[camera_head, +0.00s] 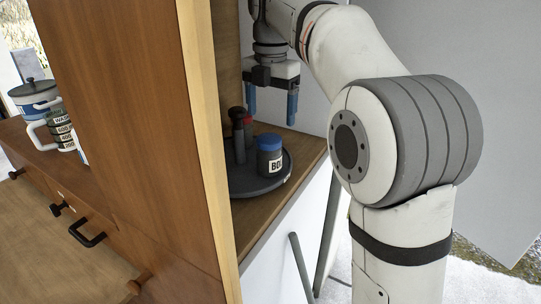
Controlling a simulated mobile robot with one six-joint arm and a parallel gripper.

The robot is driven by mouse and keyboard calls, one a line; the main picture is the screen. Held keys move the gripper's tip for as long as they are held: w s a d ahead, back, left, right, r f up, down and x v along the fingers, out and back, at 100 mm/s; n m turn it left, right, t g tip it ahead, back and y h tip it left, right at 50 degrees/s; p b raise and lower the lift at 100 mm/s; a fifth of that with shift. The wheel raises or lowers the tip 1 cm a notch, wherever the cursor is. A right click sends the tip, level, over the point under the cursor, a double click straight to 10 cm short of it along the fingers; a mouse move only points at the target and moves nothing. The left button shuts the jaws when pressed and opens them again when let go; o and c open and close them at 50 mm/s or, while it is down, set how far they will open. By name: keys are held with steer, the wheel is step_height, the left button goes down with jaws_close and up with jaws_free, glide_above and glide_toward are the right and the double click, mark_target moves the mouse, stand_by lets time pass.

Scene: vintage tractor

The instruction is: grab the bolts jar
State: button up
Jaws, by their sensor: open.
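The bolts jar (270,162) is a dark grey jar with a blue lid and a white label that reads "BO" before it curves out of sight. It stands upright on a round dark tray (262,186) on the wooden shelf, behind the cabinet's side panel. My gripper (271,106) points down with its two blue-tipped fingers apart and nothing between them. In the picture it is above the jar, with a gap between fingertips and lid.
The tall wooden panel (150,120) hides the tray's left part. Mugs (60,130) and a blue-and-white pot (34,97) stand at the far left. The shelf (303,146) is bare right of the tray.

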mark_target(269, 153)
steer(key=shift+w+a+f, duration=0.15)
steer(key=shift+n, duration=0.3)
step_height(269, 153, down, 12)
steer(key=shift+r, duration=0.25)
steer(key=c, duration=1.2)
